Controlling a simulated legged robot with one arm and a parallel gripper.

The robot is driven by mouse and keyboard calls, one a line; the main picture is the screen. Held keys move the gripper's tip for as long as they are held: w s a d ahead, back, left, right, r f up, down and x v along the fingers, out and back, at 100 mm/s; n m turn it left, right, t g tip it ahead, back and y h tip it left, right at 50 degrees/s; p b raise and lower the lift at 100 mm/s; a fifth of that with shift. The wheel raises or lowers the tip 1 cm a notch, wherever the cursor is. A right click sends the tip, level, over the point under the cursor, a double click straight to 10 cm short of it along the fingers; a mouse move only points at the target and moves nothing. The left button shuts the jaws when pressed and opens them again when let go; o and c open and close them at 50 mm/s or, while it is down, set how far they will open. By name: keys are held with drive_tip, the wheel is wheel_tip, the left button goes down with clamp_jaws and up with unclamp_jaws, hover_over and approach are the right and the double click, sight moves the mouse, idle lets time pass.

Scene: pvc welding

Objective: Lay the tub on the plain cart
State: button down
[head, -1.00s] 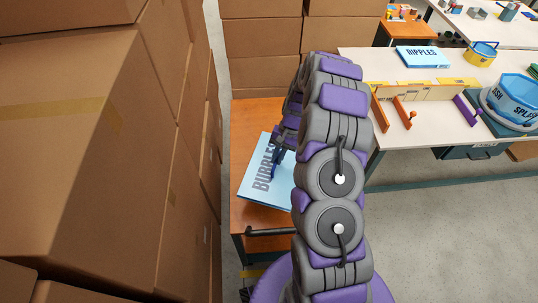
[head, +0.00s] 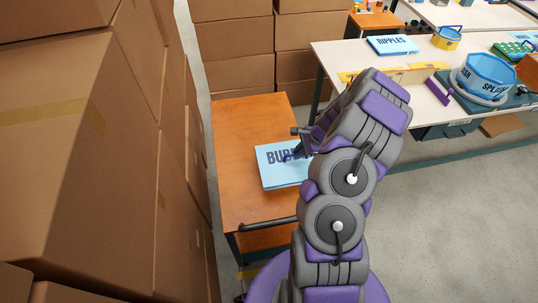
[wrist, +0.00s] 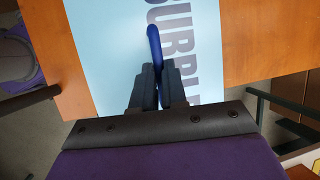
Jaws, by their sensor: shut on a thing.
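A light-blue, flat-looking tub (head: 272,174) lettered "BUBBLES" is over the plain orange-brown wooden cart (head: 240,130), near its right edge. My arm hides its right part. My gripper (head: 303,155) is at the tub, its fingers pointing down. In the wrist view my gripper (wrist: 158,68) is shut on a dark blue handle-like strip (wrist: 154,42) above the tub's pale face (wrist: 110,30). Cart wood shows on both sides of the tub. I cannot tell whether the tub rests on the cart or hangs just above it.
Stacked cardboard boxes (head: 80,120) wall off the left, with more boxes (head: 232,50) behind. A white-topped table (head: 340,58) on the right holds a "RIPPLES" box (head: 392,45) and a blue "SPLASH" tub (head: 485,75). The cart's back and left are bare.

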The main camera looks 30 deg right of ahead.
drive_tip(key=b, duration=0.2)
approach(272, 155)
drive_tip(key=a+f, duration=0.1)
drive_tip(key=w+a+f, duration=0.1)
drive_tip(key=f, duration=0.1)
drive_tip(key=w+a+f, duration=0.1)
drive_tip(key=shift+w+a+f, duration=0.1)
drive_tip(key=shift+f, duration=0.1)
drive_tip(key=shift+w+a+f, duration=0.15)
drive_tip(key=shift+w, duration=0.05)
drive_tip(key=f, duration=0.1)
drive_tip(key=f+b, duration=0.1)
drive_tip(key=f, duration=0.1)
drive_tip(key=shift+d, duration=0.35)
drive_tip(key=shift+f+b, duration=0.2)
drive_tip(key=shift+b, duration=0.1)
drive_tip(key=shift+a, duration=0.4)
drive_tip(key=c, duration=1.2)
unclamp_jaws()
drive_tip(key=shift+d, duration=0.25)
drive_tip(key=shift+o, duration=0.2)
